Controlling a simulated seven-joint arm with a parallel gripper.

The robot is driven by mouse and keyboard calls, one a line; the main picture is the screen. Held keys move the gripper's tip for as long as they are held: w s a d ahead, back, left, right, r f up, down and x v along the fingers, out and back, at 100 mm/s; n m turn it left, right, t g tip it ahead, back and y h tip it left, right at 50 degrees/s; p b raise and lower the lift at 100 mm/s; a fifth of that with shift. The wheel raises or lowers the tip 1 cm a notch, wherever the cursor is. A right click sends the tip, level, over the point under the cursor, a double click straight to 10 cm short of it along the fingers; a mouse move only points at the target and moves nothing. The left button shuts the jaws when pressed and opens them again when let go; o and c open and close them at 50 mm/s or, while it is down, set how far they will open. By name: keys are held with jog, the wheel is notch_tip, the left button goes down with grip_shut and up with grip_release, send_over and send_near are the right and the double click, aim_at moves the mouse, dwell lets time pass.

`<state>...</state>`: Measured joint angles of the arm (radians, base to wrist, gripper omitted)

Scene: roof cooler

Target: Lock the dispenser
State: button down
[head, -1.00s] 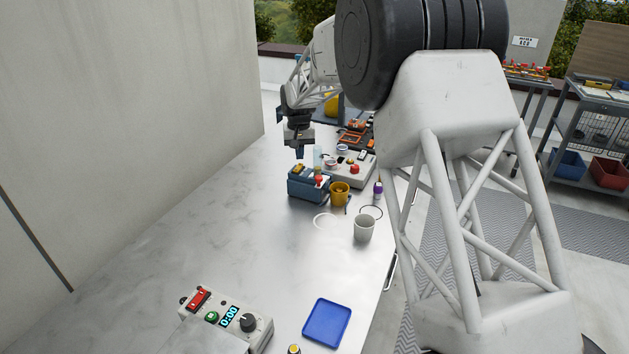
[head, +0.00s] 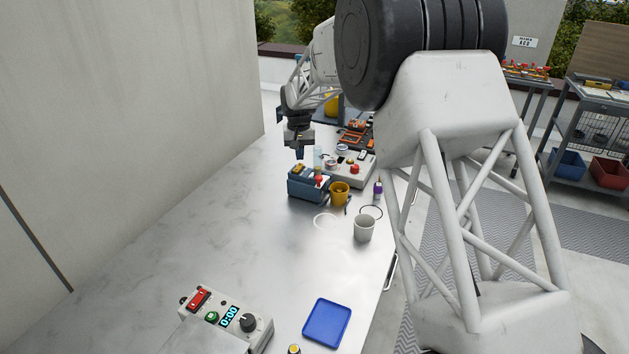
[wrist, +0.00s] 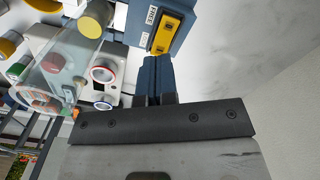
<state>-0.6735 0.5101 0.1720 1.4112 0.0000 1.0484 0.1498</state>
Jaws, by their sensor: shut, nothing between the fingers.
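The dispenser (head: 309,187) is a blue-teal box with a yellow piece and a red button on top, standing on the long metal table. The wrist view shows a dark blue body, apparently the dispenser (wrist: 178,12), with a yellow switch piece (wrist: 165,34) in a dark slot. My gripper (head: 299,154) is above the dispenser's back left part, fingers pointing down. In the wrist view my gripper (wrist: 158,72) is shut and empty, its blue fingertips close to the switch end; contact cannot be told.
A yellow cup (head: 340,194) stands right of the dispenser, with a grey cup (head: 364,229) in front. A grey control box (head: 352,173) is behind. Nearer are a timer box (head: 229,318) and a blue tray (head: 327,323). A clear vessel (wrist: 68,65) shows in the wrist view. The table's left is clear.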

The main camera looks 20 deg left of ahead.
jog(key=shift+f, duration=1.15)
dwell(1.0)
jog(key=shift+r, duration=3.5)
